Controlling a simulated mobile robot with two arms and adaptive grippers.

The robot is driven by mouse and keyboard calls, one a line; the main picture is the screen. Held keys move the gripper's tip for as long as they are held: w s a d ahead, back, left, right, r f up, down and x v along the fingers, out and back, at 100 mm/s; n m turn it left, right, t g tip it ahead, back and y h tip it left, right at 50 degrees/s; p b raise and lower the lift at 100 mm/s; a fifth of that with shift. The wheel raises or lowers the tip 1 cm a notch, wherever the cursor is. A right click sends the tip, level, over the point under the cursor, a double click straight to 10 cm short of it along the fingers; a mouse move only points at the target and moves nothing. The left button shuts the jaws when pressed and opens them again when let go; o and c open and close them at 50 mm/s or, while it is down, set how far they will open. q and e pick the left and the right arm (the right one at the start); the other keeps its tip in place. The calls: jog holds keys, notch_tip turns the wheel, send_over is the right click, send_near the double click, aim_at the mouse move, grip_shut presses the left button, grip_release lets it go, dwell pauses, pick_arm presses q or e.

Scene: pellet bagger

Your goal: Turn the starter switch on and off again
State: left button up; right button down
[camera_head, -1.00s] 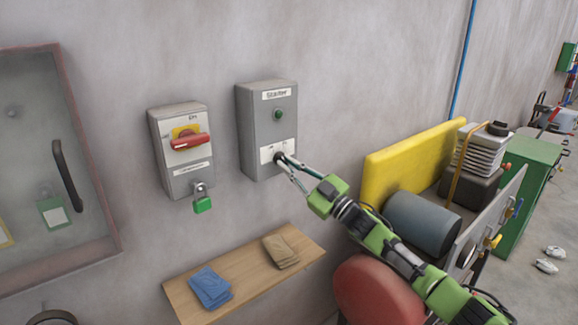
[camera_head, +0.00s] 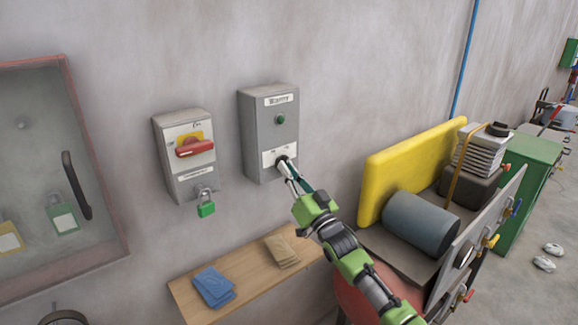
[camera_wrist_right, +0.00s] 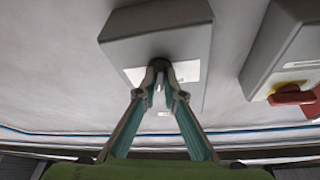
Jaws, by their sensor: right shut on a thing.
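The starter box (camera_head: 262,110) is a grey box on the wall with a label at its top and a green round lamp or button (camera_head: 280,119) below it. Its switch knob (camera_wrist_right: 160,66) is dark and sits on a white plate low on the box. My right gripper (camera_head: 284,164) is at this plate, its fingers shut on the knob and hiding most of it. In the right wrist view both fingertips close around the knob. The knob's exact angle cannot be told. My left gripper is in no view.
Left of the starter box hangs an isolator box with a red handle (camera_head: 196,147) and a green padlock (camera_head: 206,209). A wooden shelf (camera_head: 190,299) with blue and tan cloths is below. A yellow panel (camera_head: 400,165) and a grey cylinder stand to the right.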

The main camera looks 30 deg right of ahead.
jog(key=shift+a+r+m+g+h+p, duration=0.15)
jog(key=shift+m+h+p, duration=0.3)
jog(key=shift+m, duration=0.45)
jog(key=shift+d+m+g+h+p, duration=0.15)
jog(key=shift+m+h+p, duration=0.25)
jog(key=shift+m, duration=0.5)
jog(key=shift+a+m+h, duration=0.1)
jog(key=shift+m+h, duration=0.15)
jog(key=shift+m, duration=0.15)
jog(key=c, duration=2.1)
grip_release()
jog(key=shift+c, duration=0.2)
jog(key=v, duration=1.2)
